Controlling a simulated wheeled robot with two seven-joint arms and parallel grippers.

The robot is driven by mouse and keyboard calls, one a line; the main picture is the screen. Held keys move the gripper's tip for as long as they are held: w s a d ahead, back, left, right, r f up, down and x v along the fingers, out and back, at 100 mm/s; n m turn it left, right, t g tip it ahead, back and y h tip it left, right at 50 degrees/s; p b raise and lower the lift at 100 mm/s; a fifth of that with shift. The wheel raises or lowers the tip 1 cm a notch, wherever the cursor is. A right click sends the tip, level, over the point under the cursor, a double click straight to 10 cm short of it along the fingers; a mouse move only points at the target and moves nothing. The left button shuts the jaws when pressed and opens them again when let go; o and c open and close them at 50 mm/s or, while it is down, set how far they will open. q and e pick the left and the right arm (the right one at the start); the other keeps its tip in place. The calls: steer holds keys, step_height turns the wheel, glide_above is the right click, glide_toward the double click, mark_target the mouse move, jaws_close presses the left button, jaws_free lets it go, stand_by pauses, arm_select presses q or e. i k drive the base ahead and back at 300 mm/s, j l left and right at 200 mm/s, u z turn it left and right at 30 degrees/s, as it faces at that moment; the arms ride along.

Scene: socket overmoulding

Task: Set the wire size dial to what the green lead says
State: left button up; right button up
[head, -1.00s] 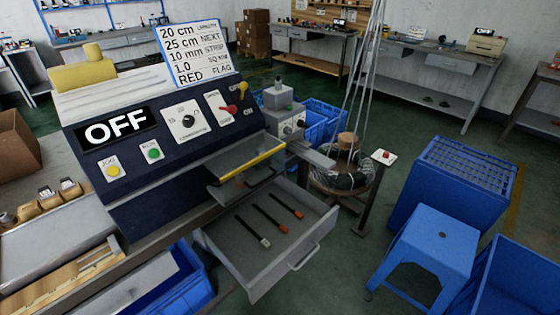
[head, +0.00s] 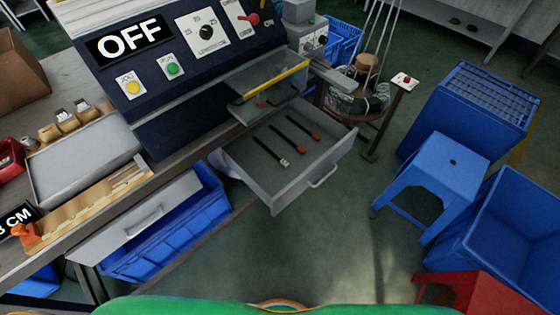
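A dial with a black knob (head: 206,33) sits on a white plate on the dark blue machine's sloping front (head: 182,98). Small numbers ring the knob, too small to read surely. Where the knob points cannot be told. Three dark leads lie apart in the open grey drawer (head: 262,186): one with a whitish end (head: 267,150), two with orange-red ends (head: 293,133) (head: 301,126). I see no lead that is clearly green. Neither gripper is in view.
The machine's display (head: 128,40) reads OFF. A yellow button (head: 132,87), green button (head: 173,68) and red lever (head: 250,18) are near the dial. A blue stool (head: 450,163) and blue crates (head: 470,105) stand right. Open floor lies before the drawer.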

mark_target(309, 47)
steer(key=i+l+z, duration=0.2)
steer(key=i+l, duration=0.2)
steer(key=l, duration=0.2)
steer(key=i+l+z, duration=0.25)
steer(key=i+l, duration=0.2)
steer(key=l, duration=0.1)
